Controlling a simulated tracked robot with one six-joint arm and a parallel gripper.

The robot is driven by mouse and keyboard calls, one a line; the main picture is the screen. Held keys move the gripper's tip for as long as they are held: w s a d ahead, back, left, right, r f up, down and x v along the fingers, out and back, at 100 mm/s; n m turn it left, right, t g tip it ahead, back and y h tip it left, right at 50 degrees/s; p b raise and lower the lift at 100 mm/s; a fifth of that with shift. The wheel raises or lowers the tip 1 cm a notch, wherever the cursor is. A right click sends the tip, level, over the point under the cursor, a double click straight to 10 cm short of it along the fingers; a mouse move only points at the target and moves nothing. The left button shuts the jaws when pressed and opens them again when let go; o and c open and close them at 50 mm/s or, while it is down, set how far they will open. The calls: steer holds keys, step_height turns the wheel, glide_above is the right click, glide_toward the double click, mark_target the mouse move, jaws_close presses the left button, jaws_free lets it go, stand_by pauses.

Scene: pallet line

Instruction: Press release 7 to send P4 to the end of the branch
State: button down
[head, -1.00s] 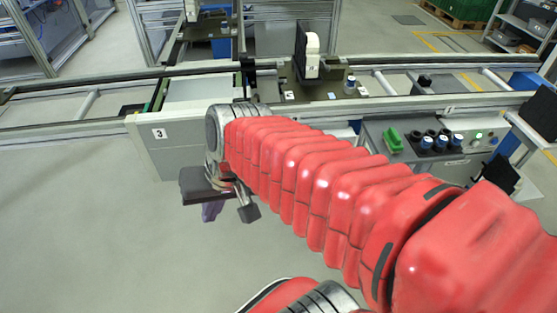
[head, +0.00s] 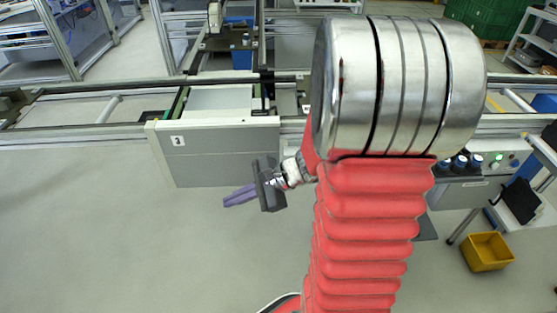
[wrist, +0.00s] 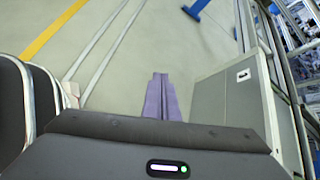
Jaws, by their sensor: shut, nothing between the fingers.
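My gripper (head: 240,196) is shut and empty, its purple fingers pointing left in the head view, in front of the grey panel marked 3 (head: 225,155). In the wrist view the shut fingers (wrist: 160,95) point out over bare floor, beside a grey panel with a small label (wrist: 225,100). I cannot make out a release marked 7. No pallet can be read as P4. A dark pallet with a pale upright part (head: 215,18) stands on the line at the back. My arm hides the middle of the conveyor.
A control box with blue knobs (head: 475,162) is partly behind my arm on the right. A yellow bin (head: 487,251) stands on the floor below it. The conveyor rail (head: 80,138) runs across the view. The floor at the left is clear.

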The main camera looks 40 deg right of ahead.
steer(key=s+d+f+m+t+h, duration=0.1)
steer(key=d+f+m+t+h, duration=0.1)
steer(key=d+f+m, duration=0.6)
steer(key=s+d+f+m+t+h, duration=0.1)
steer(key=d+f+m+t+h, duration=0.2)
steer(key=d, duration=1.1)
step_height(320, 180, down, 5)
steer(key=m+h, duration=0.2)
steer(key=m, duration=0.4)
steer(key=shift+d, duration=0.35)
steer(key=shift+w, duration=0.2)
steer(key=w+d, duration=0.5)
steer(key=w, duration=0.2)
steer(key=shift+w+d+r, duration=0.15)
steer(key=shift+w+d, duration=0.3)
steer(key=shift+w, duration=0.25)
stand_by(1.5)
steer(key=shift+s+a, duration=0.5)
steer(key=shift+s, duration=0.25)
